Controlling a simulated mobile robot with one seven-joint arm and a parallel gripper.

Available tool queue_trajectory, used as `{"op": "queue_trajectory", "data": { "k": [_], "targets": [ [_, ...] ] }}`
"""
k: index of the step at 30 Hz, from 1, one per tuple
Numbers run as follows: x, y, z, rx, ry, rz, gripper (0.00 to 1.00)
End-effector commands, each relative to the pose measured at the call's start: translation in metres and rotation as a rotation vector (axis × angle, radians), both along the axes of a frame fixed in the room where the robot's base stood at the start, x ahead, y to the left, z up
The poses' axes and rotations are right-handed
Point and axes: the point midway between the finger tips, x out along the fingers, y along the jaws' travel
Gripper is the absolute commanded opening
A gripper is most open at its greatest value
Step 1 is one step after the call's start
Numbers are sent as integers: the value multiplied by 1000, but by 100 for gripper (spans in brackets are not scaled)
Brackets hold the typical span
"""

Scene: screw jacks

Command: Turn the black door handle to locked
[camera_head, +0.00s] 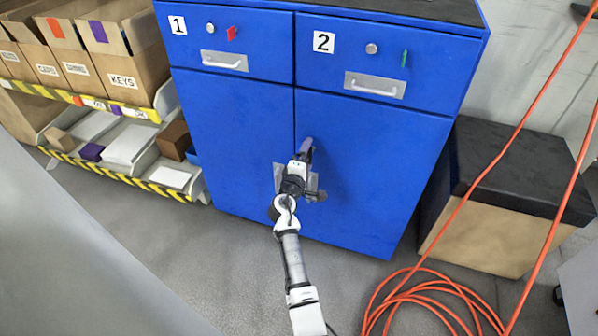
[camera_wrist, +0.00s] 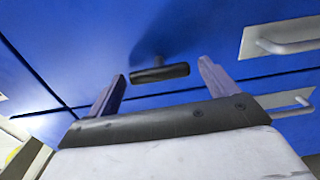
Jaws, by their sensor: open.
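The black door handle (camera_wrist: 160,73) shows in the wrist view as a short dark bar on a stem standing out from the blue door. Its bar runs roughly along the seam between the two doors. In the head view it is hidden by my gripper (camera_head: 306,147), which is at the upper part of the right door, near the middle seam. My gripper is open, with its two purple fingers apart. In the wrist view the handle lies in the gap between the fingertips, and no finger visibly touches it.
The blue cabinet (camera_head: 240,130) has drawers numbered 1 and 2 above its doors. Grey handle plates (camera_wrist: 285,38) flank the door seam. Shelves with boxes (camera_head: 130,60) stand left. A black-topped box (camera_head: 500,190) and orange cable (camera_head: 420,295) are at right.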

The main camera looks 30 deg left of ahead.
Motion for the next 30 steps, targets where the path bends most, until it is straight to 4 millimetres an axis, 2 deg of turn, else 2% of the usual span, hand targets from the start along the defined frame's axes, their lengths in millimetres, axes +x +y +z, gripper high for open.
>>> {"op": "queue_trajectory", "data": {
  "k": [9,15,21,30],
  "targets": [
    [-67,-17,0,0,3,1,85],
    [-102,-26,0,0,1,1,85],
    [-118,-30,0,-1,0,1,85],
    [-120,-31,1,0,-1,1,85]
  ]
}}
